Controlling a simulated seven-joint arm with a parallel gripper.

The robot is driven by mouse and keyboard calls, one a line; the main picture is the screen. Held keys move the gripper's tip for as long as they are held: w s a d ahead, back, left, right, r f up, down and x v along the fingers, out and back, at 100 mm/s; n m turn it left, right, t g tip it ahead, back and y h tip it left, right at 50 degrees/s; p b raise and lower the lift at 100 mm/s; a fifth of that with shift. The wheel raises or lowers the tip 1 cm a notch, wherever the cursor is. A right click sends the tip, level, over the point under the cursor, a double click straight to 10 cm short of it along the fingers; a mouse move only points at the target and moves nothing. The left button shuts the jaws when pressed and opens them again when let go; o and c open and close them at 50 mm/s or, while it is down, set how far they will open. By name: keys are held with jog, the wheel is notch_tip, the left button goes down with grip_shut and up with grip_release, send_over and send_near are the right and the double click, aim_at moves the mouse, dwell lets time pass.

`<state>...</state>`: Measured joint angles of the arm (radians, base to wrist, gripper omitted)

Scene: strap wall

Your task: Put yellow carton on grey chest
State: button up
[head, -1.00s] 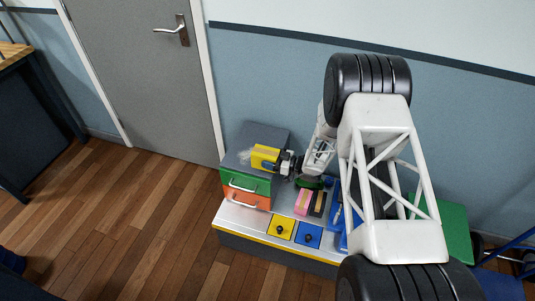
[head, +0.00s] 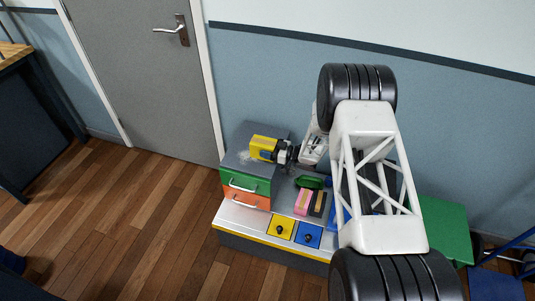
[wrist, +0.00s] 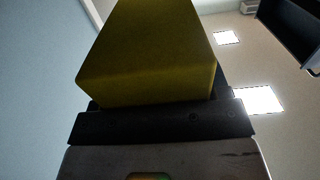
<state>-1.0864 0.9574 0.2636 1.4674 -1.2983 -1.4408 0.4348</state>
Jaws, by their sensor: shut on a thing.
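The yellow carton (head: 263,144) is at the top of the grey chest in the head view, over its grey top. My gripper (head: 280,151) is shut on the carton from its right side. The carton (wrist: 155,60) also fills the upper middle of the wrist view, against the dark jaw. The grey chest (head: 250,133) stands against the wall and has a green drawer and an orange drawer with pale handles. I cannot tell whether the carton touches the chest top or hangs just above it.
A pink block (head: 303,202) and a dark block (head: 318,203) stand right of the chest, with a green bowl-like thing (head: 310,182) behind. A yellow panel (head: 281,227) and a blue panel (head: 308,235) with knobs lie in front. A green board (head: 443,228) is at right.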

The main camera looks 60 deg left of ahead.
jog(key=shift+f, duration=1.6)
jog(key=shift+f, duration=0.15)
jog(key=o, duration=1.2)
jog(key=v, duration=1.2)
jog(key=shift+r, duration=0.2)
